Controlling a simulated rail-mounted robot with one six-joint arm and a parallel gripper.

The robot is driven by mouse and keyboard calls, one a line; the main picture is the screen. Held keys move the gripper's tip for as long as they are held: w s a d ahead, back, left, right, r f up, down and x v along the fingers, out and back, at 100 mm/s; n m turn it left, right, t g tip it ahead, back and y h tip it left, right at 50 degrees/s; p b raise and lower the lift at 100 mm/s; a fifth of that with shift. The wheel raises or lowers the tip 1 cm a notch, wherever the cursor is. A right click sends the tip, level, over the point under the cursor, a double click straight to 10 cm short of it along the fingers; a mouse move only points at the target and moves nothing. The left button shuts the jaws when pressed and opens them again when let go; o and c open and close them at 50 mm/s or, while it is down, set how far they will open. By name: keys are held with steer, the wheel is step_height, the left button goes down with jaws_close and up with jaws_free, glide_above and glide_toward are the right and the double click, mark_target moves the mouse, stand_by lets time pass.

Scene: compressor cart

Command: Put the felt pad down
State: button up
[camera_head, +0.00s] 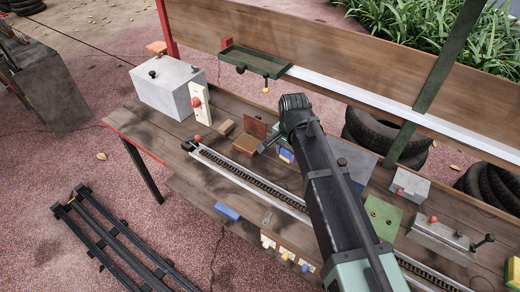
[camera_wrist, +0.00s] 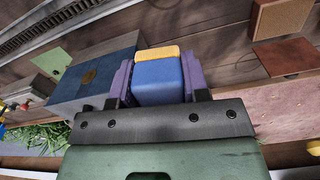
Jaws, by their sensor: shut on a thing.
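My gripper (camera_wrist: 157,82) has purple fingers on both sides of the felt pad (camera_wrist: 157,78), a blue block with a yellow-orange strip along its far edge. The fingers are shut on it. In the head view the gripper (camera_head: 286,155) is partly hidden behind my arm, and a little blue and yellow of the pad (camera_head: 287,156) shows below the wrist. The pad is over the wooden bench (camera_head: 180,130), near its middle. I cannot tell whether it touches anything beneath it.
A blue-grey box (camera_wrist: 95,80) stands left of the gripper in the wrist view. A brown block (camera_wrist: 280,18) and a brown plate (camera_wrist: 288,57) are to the right. A toothed rail (camera_head: 240,171) runs along the bench. A green tray (camera_head: 255,62) is mounted at the back.

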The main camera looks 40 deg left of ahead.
step_height(320, 180, up, 3)
steer(key=n+p, duration=0.2)
glide_above(278, 165)
step_height(278, 165, down, 20)
steer(key=b, duration=2)
steer(key=shift+f+b, duration=0.2)
steer(key=shift+b, duration=0.2)
steer(key=shift+s+d+r+p, duration=0.1)
steer(key=shift+r+p, duration=0.2)
steer(key=shift+f+b, duration=0.3)
steer(key=o, duration=1)
steer(key=shift+r, duration=0.1)
step_height(278, 165, up, 12)
steer(key=p, duration=1.2)
steer(key=shift+r+p, duration=0.25)
steer(key=shift+p, duration=0.1)
steer(key=shift+f, duration=0.1)
